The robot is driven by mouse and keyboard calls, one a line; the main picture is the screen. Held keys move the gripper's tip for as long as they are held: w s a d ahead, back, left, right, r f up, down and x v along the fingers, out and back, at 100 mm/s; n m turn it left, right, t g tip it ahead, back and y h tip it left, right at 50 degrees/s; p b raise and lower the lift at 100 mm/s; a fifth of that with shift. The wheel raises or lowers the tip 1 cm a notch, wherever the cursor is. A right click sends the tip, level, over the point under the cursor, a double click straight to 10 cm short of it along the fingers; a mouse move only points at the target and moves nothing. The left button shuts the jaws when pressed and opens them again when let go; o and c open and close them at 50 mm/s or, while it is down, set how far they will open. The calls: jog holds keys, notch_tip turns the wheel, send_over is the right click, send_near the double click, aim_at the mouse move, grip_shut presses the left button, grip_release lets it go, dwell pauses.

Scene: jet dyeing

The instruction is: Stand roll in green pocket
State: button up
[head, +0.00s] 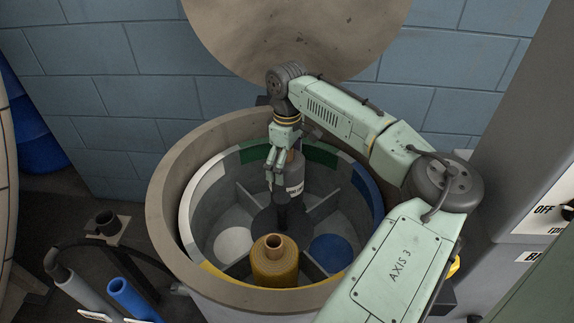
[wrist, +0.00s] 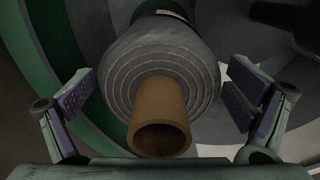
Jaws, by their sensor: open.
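A grey roll (head: 295,172) with a pale label stands at the back of the round drum (head: 165,215), on the side with the green rim band (head: 318,154). My gripper partly hides it. In the wrist view the grey roll (wrist: 158,60) shows end-on, its brown core tube (wrist: 160,110) pointing at the camera. My gripper (head: 272,183) is open, pointing down. In the wrist view its fingers (wrist: 160,95) are spread on both sides of the roll, with gaps visible at each side. The foot of the roll is hidden in the head view.
A yellow roll (head: 274,262) stands in the front pocket by the yellow band. The white disc (head: 233,244) and blue disc (head: 331,252) are bare. A dark hub (head: 283,214) and divider walls stand mid-drum. Grey (head: 80,290) and blue (head: 130,298) rolls lean outside, lower left.

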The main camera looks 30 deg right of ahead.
notch_tip(320, 180, up, 11)
jog(key=shift+r+b, duration=0.15)
jog(key=shift+b, duration=0.65)
jog(key=shift+r, duration=0.1)
jog(key=shift+r, duration=0.1)
